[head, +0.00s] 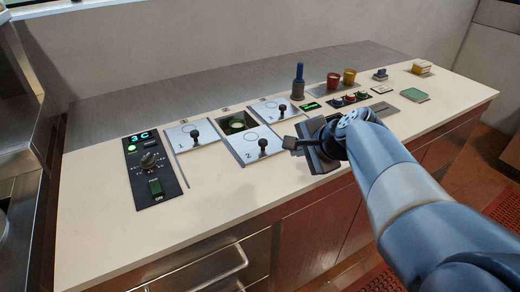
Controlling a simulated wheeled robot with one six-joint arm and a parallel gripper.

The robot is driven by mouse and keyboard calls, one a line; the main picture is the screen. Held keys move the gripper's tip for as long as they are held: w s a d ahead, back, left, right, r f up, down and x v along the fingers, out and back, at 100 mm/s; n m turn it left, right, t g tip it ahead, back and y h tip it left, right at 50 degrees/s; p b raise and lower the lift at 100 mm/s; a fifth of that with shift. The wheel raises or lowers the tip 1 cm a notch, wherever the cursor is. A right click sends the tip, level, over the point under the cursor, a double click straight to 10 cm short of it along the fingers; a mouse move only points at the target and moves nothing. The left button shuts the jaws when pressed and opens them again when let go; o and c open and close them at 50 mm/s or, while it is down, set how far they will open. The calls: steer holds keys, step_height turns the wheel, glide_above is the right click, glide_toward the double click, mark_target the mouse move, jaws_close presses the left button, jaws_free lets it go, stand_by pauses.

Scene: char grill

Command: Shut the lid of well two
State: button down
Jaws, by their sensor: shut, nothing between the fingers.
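The lid of well two (249,152) is a pale square plate with a black knob (263,145) and a printed 2.
Lid one (183,137) lies left of the opening and lid three (270,107) to its right, each with a knob. A control panel (152,165) is at the left. The front counter is clear.

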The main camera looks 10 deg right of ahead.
steer(key=b+x, duration=0.1)
steer(key=x, duration=0.8)
steer(key=shift+w+f, duration=0.25)
steer(key=shift+f, duration=0.1)
steer(key=shift+w+a+p, duration=0.15)
steer(key=shift+w+a, duration=0.05)
steer(key=shift+w, duration=0.4)
steer(key=shift+w+a+p, duration=0.15)
steer(key=shift+w, duration=0.4)
steer(key=shift+w+a, duration=0.25)
steer(key=shift+w, duration=0.65)
steer(key=p, duration=0.7)
glide_toward(249, 132)
steer(key=w, duration=0.2)
steer(key=w+a+f, duration=0.1)
steer(key=w, duration=0.1)
steer(key=w+a+f, duration=0.1)
steer(key=w, duration=0.2)
steer(key=shift+a, duration=0.25)
